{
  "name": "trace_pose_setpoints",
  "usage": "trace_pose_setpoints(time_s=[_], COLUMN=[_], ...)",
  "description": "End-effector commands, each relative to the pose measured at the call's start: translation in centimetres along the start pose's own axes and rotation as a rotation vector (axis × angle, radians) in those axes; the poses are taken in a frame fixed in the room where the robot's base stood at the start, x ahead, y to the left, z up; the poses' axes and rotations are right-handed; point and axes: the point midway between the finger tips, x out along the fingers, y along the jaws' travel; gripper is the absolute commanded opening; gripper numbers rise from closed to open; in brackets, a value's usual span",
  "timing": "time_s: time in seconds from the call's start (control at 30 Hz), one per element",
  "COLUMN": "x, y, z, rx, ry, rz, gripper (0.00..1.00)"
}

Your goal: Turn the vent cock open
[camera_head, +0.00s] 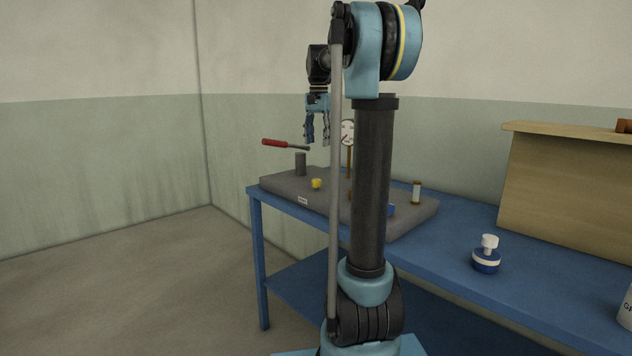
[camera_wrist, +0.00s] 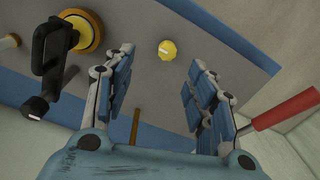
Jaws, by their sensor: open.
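No label I can read says which fitting is the vent cock. A small yellow knob (camera_head: 316,183) sits on the grey panel (camera_head: 275,184); in the wrist view the yellow knob (camera_wrist: 167,49) shows beyond and between the fingertips. A lever with a red grip (camera_head: 277,142) sticks out left above a dark grey post (camera_head: 300,164); its red grip (camera_wrist: 287,108) is at the right of the wrist view, outside the right finger. My gripper (camera_head: 317,141) is open and empty above the panel; its spread fingers also show in the wrist view (camera_wrist: 158,62).
A round gauge (camera_head: 348,132) stands on a brass stem. In the wrist view, a black handle (camera_wrist: 50,50) over a yellow disc and a black knob (camera_wrist: 35,107) are left of the fingers. A blue-white bottle (camera_head: 486,258) and wooden board (camera_head: 560,190) are right on the blue table (camera_head: 440,256).

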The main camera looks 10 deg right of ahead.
Motion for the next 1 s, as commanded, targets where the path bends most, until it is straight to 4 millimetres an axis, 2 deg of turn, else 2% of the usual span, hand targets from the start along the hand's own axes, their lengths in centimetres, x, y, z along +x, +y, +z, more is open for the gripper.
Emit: trace_pose_setpoints(time_s=[0.03, 0.2, 0.43, 1.0], x=[-0.3, -0.9, 0.0, 9.5], y=[-0.8, -2.1, -2.5, -2.4], z=[-0.9, -2.5, -2.9, -2.8], rx=[0.017, 0.059, 0.071, 0.069], ry=[-0.004, -0.011, -0.013, -0.013], rz=[0.003, 0.010, 0.012, 0.011], gripper=[0.51, 0.51, 0.51, 0.51])
